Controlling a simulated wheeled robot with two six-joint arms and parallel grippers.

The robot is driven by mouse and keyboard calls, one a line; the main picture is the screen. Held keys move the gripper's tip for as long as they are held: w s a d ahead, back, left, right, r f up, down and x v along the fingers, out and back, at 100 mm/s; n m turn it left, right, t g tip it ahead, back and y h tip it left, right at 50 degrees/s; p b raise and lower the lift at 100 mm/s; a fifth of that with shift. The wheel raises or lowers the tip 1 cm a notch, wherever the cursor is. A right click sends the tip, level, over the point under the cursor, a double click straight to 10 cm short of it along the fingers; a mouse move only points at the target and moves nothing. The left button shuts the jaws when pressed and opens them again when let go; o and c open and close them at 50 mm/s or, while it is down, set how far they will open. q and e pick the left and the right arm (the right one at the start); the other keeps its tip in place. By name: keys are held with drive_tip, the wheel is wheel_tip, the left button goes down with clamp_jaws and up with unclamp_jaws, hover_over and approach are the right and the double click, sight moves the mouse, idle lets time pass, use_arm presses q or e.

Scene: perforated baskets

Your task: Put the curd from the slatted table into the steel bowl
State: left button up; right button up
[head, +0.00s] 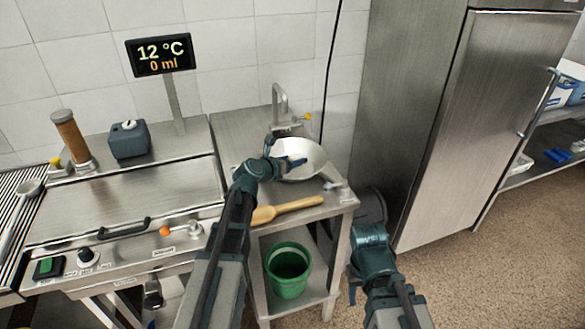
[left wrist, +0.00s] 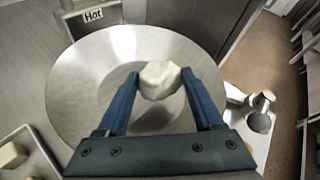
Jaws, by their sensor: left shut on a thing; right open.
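The curd, a white rounded lump (left wrist: 160,80), is between the blue fingers of my left gripper (left wrist: 163,88) in the left wrist view. The gripper is shut on it and holds it over the steel bowl (left wrist: 85,85). A shadow shows on the bowl's floor below the curd. In the head view, the bowl (head: 305,168) sits on the steel side table, and my left gripper (head: 292,162) reaches over it; the curd cannot be made out there. My right gripper (head: 352,290) is open, low in front of the side table. The slatted table (head: 22,205) is at the left edge.
A tap (head: 281,100) stands behind the bowl. A wooden paddle (head: 287,209) lies at the side table's front. A green bucket (head: 288,270) is on the lower shelf. A steel vat (head: 125,195) is to the left, and a tall steel cabinet (head: 460,120) to the right.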

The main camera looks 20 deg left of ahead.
use_arm(q)
drive_tip(key=shift+f, duration=0.2)
drive_tip(key=shift+f+b, duration=0.45)
drive_tip(key=shift+f, duration=0.15)
drive_tip(key=o, duration=1.4)
